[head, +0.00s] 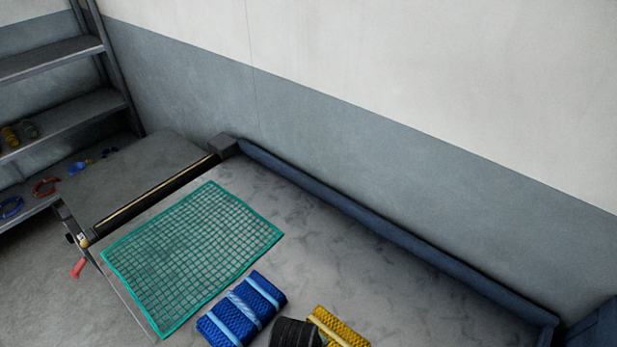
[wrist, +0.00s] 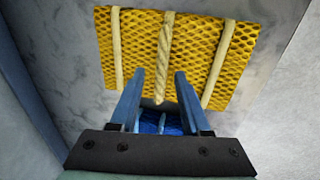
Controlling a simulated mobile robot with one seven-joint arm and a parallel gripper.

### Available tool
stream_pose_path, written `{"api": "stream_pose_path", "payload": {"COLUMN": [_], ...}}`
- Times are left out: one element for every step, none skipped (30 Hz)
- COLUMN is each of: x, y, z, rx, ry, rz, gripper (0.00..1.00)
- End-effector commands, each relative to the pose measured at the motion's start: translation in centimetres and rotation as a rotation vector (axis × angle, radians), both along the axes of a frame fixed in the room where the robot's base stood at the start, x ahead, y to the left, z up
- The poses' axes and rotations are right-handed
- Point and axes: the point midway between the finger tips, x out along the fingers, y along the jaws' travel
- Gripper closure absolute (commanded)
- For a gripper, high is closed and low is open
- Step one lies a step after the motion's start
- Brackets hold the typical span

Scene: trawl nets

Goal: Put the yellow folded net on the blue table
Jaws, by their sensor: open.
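The yellow folded net (head: 342,329) lies on the grey worktop at the bottom of the head view, partly cut off and partly covered by a dark shape. In the wrist view, the yellow folded net (wrist: 195,60) shows its mesh and three cream ties. My gripper (wrist: 158,76) has two blue fingers, open and apart, with their tips in front of the net's near edge around the middle tie. Nothing is held between them. I cannot tell whether they touch the net. No separate blue table is clearly seen; a blue surface (head: 597,328) shows at the lower right corner.
The grey worktop (head: 400,290) has a dark blue back rail (head: 400,237). A blue folded net (head: 242,309) lies left of the yellow one. A green mesh sheet (head: 192,255) lies further left. Shelves (head: 75,118) stand at far left. The worktop behind the nets is clear.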

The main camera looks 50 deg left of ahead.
Motion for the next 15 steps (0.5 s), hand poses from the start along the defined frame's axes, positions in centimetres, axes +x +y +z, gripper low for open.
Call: {"api": "stream_pose_path", "payload": {"x": [-0.2,-0.3,-0.4,-0.5,-0.7,-0.8,-0.9,-1.0,-1.1,-1.2,-1.2,-1.3,-1.4,-1.4,-1.4], "y": [0.0,-0.1,-0.1,-0.1,-0.1,-0.2,-0.2,-0.2,-0.2,-0.2,-0.2,-0.3,-0.3,-0.3,-0.3], "z": [1.0,1.6,2.4,3.0,3.5,4.2,4.7,5.1,5.7,6.1,6.4,6.8,7.0,7.1,7.3], "rx": [0.003,0.003,0.003,0.003,0.002,0.002,0.001,0.001,0.001,0.001,0.001,0.000,0.000,0.000,0.000], "ry": [-0.002,-0.003,-0.003,-0.002,-0.003,-0.003,-0.003,-0.003,-0.003,-0.002,-0.002,-0.002,-0.001,-0.001,-0.001], "rz": [0.000,0.000,0.000,0.000,0.001,0.001,0.001,0.001,0.001,0.002,0.002,0.002,0.002,0.002,0.002], "gripper": [0.53,0.53,0.53,0.53,0.53,0.53,0.53,0.53,0.53,0.53,0.53,0.53,0.53,0.53,0.53]}}
